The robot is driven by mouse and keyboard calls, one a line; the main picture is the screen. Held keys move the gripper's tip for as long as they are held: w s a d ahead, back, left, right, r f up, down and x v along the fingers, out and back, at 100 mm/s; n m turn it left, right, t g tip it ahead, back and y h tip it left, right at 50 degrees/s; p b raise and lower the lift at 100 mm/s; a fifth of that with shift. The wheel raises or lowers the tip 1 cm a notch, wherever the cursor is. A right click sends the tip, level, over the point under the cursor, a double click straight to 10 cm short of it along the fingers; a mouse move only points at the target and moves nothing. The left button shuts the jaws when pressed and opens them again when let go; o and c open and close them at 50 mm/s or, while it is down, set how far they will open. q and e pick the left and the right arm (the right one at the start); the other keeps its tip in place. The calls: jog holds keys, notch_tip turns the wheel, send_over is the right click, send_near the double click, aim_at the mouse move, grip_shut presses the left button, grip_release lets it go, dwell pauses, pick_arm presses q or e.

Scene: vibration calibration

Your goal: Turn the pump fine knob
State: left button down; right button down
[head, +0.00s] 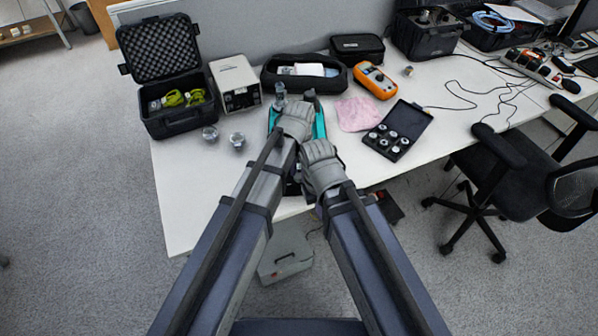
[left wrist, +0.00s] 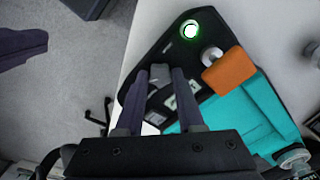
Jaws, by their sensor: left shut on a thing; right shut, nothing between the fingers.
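The pump is a teal and black unit (head: 320,124) on the white table, mostly hidden behind my grippers in the head view. In the left wrist view its teal body (left wrist: 235,110) carries a black panel with a green-lit round button (left wrist: 190,29), a silver knob (left wrist: 211,56) and an orange block (left wrist: 230,70). My left gripper (head: 296,118) is at the pump, and its fingers (left wrist: 160,76) reach over the panel. It is shut on a small grey part between the fingertips, apparently the fine knob, mostly hidden. My right gripper (head: 318,155) is shut and empty, just below and right of the left one.
An open black case (head: 172,120), a light grey box (head: 236,84) and two metal pieces (head: 237,141) are left of the pump. A pink cloth (head: 357,113), an orange multimeter (head: 375,80) and an open case of weights (head: 392,138) are right. The front left table is clear.

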aim_at(299, 176)
pick_arm(q)
jog(key=shift+n, duration=1.3)
jog(key=c, duration=0.8)
grip_release()
notch_tip(299, 176, up, 8)
jog(key=p, duration=0.8)
jog(key=shift+f, duration=0.1)
